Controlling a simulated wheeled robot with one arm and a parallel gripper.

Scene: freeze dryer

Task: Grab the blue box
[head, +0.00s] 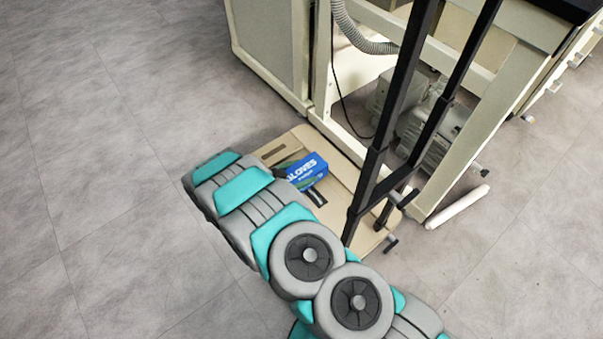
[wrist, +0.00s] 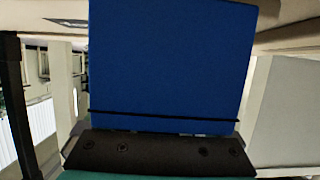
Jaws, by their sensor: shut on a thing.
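The blue box (head: 308,170) carries white lettering that reads "GLOVES". In the head view it is at the end of my arm, over a beige flat platform. My gripper (head: 316,195) shows as a dark finger against the lower side of the box, and it is shut on the box. My arm hides the left part of the box. In the wrist view the box (wrist: 170,65) is a large plain blue face filling the middle, right in front of the dark gripper base (wrist: 160,153). I cannot tell whether the box touches the platform.
The beige platform (head: 345,212) has black upright handle bars (head: 390,120) close to the right of the box. A cream equipment frame (head: 270,45) with a grey hose and a motor (head: 425,125) stands behind it. The grey floor (head: 80,170) at the left is clear.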

